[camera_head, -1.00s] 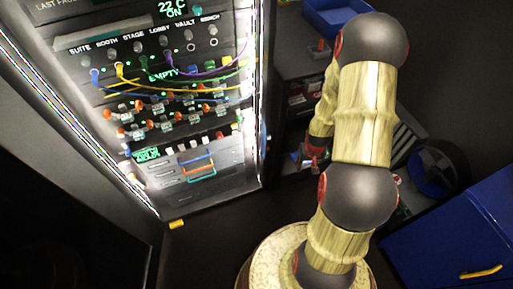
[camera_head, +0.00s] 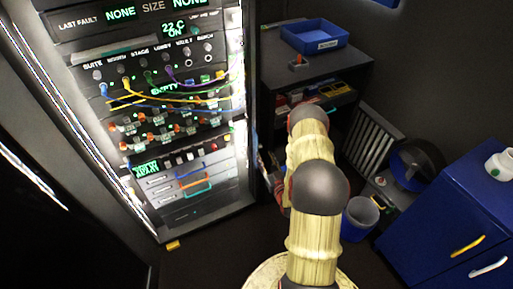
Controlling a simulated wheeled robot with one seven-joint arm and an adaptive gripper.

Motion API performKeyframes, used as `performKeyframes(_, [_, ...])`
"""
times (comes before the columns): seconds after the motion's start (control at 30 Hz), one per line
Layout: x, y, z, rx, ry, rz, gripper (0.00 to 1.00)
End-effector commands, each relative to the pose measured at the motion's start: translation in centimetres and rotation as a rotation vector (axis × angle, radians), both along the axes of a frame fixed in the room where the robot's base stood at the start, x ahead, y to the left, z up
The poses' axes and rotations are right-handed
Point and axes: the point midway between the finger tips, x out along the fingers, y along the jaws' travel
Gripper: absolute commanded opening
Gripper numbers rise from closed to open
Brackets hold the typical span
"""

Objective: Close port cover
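The rack panel (camera_head: 215,150) stands at left, lit by bright edge strips. Its upper part carries a labelled row of ports (SUITE, BOOTH, STAGE, LOBBY, VAULT, BENCH) with coloured cables (camera_head: 185,86) plugged into some. Below are rows of small fittings with red or orange tips (camera_head: 178,127), then a row of small white and red pieces (camera_head: 181,158). I cannot tell which piece is the port cover, or whether it is open. My arm stands to the right of the rack, bent over at the top. My gripper is hidden behind the arm links.
A dark shelf unit (camera_head: 340,68) with a blue bin (camera_head: 315,36) on top stands right of the rack. A blue bucket (camera_head: 360,217), a blue cabinet (camera_head: 440,225) and a white container (camera_head: 500,163) are further right. A yellow block (camera_head: 173,245) lies on the floor before the rack.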

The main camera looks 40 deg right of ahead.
Motion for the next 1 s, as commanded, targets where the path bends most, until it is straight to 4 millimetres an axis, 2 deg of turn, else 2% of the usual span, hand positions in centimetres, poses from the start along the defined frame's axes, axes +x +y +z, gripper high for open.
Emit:
performKeyframes(0.17, [1.1,-0.4,0.6,-0.012,-0.022,-0.001,0.36])
performKeyframes(0.4, [4.5,-1.6,0.5,-0.012,-0.021,0.0,0.36])
performKeyframes(0.6, [6.6,-2.4,0.4,-0.011,-0.018,-0.001,0.36])
performKeyframes(1.0, [7.3,-2.7,0.6,-0.01,-0.018,-0.002,0.35])
